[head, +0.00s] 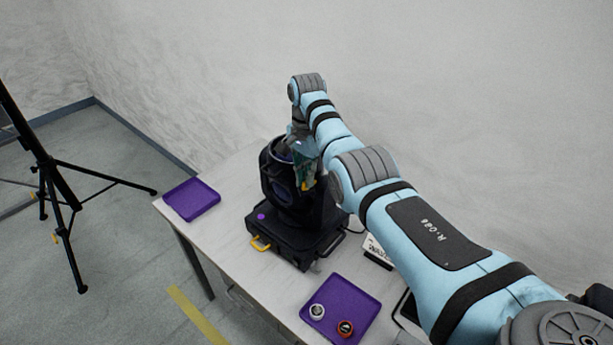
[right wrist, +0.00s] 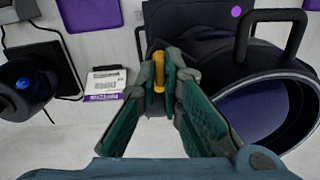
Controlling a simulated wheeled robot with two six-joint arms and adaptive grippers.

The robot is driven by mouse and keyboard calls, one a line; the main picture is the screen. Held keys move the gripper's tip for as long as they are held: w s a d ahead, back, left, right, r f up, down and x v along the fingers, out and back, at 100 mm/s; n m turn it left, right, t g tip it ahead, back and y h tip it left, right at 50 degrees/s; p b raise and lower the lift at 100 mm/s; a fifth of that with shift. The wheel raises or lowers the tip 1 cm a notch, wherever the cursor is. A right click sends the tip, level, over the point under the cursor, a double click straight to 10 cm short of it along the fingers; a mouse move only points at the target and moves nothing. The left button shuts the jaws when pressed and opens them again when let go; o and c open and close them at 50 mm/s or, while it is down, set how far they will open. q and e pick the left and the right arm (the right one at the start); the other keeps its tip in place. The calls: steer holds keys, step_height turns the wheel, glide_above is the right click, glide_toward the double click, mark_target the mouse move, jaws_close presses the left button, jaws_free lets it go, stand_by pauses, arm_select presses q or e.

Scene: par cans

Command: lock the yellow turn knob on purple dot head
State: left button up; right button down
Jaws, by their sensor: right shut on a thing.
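The black moving head (head: 288,215) with a purple dot (head: 261,216) stands on the table. In the right wrist view, the purple dot (right wrist: 236,12) is at the top, and the head's large round lens (right wrist: 265,115) faces right. The yellow turn knob (right wrist: 159,70) is on the side of the head, between the fingertips of my right gripper (right wrist: 163,72). That gripper is shut on the knob. In the head view my right gripper (head: 304,176) is at the upper right side of the fixture, and the arm partly hides it. My left gripper is not in view.
A purple tray (head: 191,199) lies at the table's left end. Another purple tray (head: 335,318) at the front holds two small round parts. A white and purple box (right wrist: 103,84) and a black fixture with a blue part (right wrist: 23,83) are nearby. A black tripod (head: 50,165) stands on the floor.

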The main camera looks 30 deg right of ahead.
steer(key=n, duration=0.6)
steer(key=shift+w+r+n, duration=0.1)
steer(key=shift+n, duration=0.2)
steer(key=n, duration=0.5)
steer(key=shift+n, duration=0.4)
steer(key=c, duration=1.8)
jaws_free()
steer(key=shift+o, duration=0.2)
step_height(320, 180, up, 8)
steer(key=shift+f, duration=0.2)
steer(key=shift+f, duration=0.1)
